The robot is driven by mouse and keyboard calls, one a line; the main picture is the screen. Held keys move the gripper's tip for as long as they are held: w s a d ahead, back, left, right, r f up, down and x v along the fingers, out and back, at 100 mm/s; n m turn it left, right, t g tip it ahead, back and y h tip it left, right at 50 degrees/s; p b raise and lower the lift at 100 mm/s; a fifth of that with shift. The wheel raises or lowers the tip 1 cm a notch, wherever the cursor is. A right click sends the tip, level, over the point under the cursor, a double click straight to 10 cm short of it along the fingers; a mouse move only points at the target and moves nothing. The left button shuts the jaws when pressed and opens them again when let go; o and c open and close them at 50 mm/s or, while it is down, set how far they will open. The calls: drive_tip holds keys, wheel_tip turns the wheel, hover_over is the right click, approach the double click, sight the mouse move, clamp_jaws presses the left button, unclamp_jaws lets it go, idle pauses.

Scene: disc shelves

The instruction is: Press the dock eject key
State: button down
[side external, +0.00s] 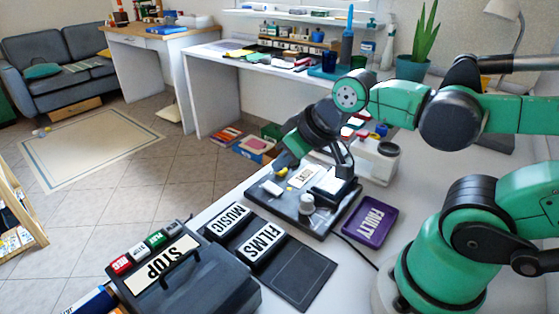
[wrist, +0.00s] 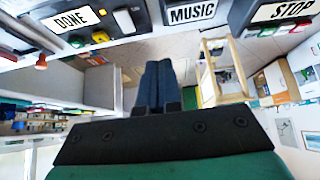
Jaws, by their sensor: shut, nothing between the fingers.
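The dock looks like a dark slab (side external: 318,228) on the white table in the side view. The label (wrist: 72,20), yellow button (wrist: 100,36) and white block (wrist: 124,20) also show at the top of the wrist view. No part is marked eject, so I cannot tell which one is the key. My gripper (side external: 281,170) is shut and empty near the slab's far edge; its fingers (wrist: 158,85) are together in the wrist view. Contact is not clear.
A purple FAULTY tray (side external: 370,220) lies right of the slab. MUSIC (side external: 229,222) and FILMS (side external: 268,246) holders stand in front-left. A dark STOP box (side external: 215,285) with coloured labelled blocks is nearer. A white container (side external: 376,163) stands behind the slab.

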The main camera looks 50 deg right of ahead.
drive_tip(key=m+t+y, duration=0.1)
drive_tip(key=m+t, duration=0.1)
drive_tip(key=m, duration=0.6)
hover_over(284, 171)
drive_tip(key=shift+f, duration=0.2)
drive_tip(key=shift+f, duration=0.1)
drive_tip(key=shift+f, duration=4.35)
drive_tip(key=shift+f, duration=0.1)
drive_tip(key=shift+f, duration=0.3)
drive_tip(key=shift+r, duration=0.15)
